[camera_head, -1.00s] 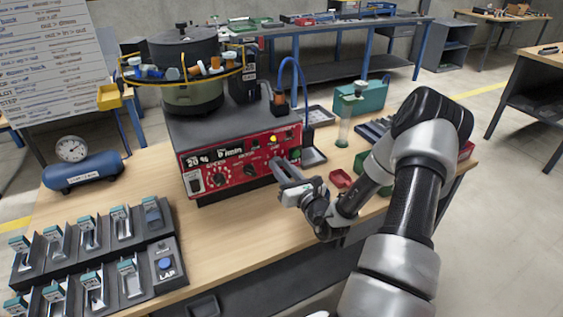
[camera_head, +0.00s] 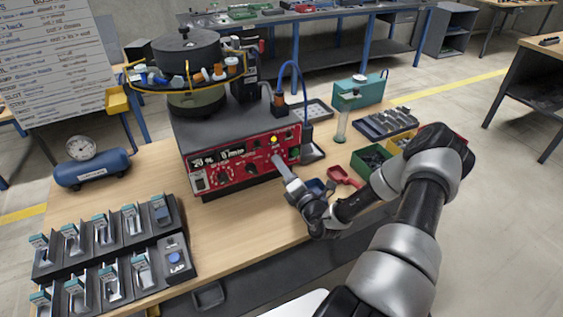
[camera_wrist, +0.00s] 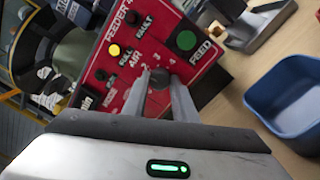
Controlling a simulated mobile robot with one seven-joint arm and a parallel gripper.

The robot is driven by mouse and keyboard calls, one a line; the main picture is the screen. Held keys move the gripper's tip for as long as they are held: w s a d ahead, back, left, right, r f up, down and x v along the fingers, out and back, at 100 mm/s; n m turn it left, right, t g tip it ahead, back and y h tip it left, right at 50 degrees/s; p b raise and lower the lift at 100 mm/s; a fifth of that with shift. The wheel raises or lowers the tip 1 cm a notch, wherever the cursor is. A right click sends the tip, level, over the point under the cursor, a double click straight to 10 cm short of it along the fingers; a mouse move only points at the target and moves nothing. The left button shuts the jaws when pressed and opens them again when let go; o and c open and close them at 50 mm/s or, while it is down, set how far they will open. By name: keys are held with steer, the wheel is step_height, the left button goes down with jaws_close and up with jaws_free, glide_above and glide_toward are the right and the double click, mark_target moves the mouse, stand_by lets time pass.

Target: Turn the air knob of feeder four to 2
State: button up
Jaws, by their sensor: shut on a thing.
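The red feeder control panel (camera_head: 235,166) is on the front of the grey bowl feeder on the bench. In the wrist view the panel (camera_wrist: 118,92) reads "FEEDER 4", with the label "AIR" beside a dark round knob (camera_wrist: 159,78). Numbers 2, 3 and 4 show around the air knob. My gripper (camera_wrist: 160,82) has one finger on each side of this knob and is shut on it. The knob's pointer is not clear. In the head view my gripper (camera_head: 277,160) reaches the panel's right part, and its fingers hide the knob.
A yellow lamp (camera_wrist: 114,50) and a green FEED button (camera_wrist: 186,40) sit close to the fingers. A blue bin (camera_wrist: 288,95) stands to the right. The bench's front middle is clear.

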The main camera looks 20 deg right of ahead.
steer(key=shift+m+p, duration=0.5)
steer(key=shift+m, duration=0.7)
steer(key=o, duration=1)
steer(key=shift+o, duration=0.2)
steer(key=s, duration=1.7)
steer(key=shift+s+d+f, duration=0.2)
steer(key=shift+d+f, duration=0.05)
steer(key=shift+f, duration=0.2)
